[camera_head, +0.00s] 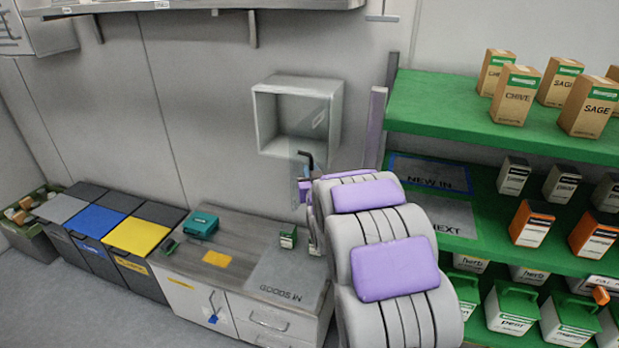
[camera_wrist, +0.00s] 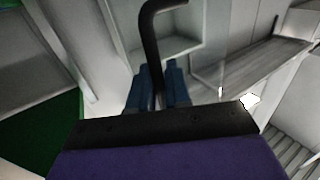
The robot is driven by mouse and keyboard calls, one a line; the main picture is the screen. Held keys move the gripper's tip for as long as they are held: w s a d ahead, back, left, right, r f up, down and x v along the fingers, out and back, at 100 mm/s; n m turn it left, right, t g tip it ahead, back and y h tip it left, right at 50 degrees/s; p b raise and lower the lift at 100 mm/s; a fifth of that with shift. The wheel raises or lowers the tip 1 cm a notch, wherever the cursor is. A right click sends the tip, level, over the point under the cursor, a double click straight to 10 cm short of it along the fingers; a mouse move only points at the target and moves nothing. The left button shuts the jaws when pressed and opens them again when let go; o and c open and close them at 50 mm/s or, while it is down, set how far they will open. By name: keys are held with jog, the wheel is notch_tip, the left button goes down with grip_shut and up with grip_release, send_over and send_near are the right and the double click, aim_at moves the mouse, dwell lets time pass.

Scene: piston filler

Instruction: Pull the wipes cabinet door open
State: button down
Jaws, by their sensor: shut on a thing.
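The wipes cabinet (camera_head: 263,118) is a pale open-fronted box on the grey wall. A clear door panel (camera_head: 321,122) with a small label stands out from its right side, so the door looks at least partly open; its exact angle is hard to tell. A dark bent handle (camera_head: 306,156) is on the door side and also shows in the wrist view (camera_wrist: 149,40). My gripper (camera_wrist: 157,88) is shut on the handle's straight lower part, between its two blue fingers. In the head view my arm hides much of the gripper.
Below the cabinet is a counter (camera_head: 231,238) with a teal box (camera_head: 201,225) and a small green-white carton (camera_head: 288,237). Green shelves (camera_head: 440,110) with boxes stand close on the right. Bins with blue and yellow lids (camera_head: 139,235) are on the left.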

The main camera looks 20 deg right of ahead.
jog(key=shift+s+d+r, duration=0.15)
jog(key=shift+s+d, duration=0.2)
jog(key=shift+d, duration=0.2)
jog(key=shift+w+a, duration=0.1)
jog(key=shift+a, duration=0.05)
jog(key=c, duration=1.4)
grip_release()
jog(key=shift+c, duration=0.2)
jog(key=shift+o, duration=0.7)
jog(key=shift+d, duration=0.3)
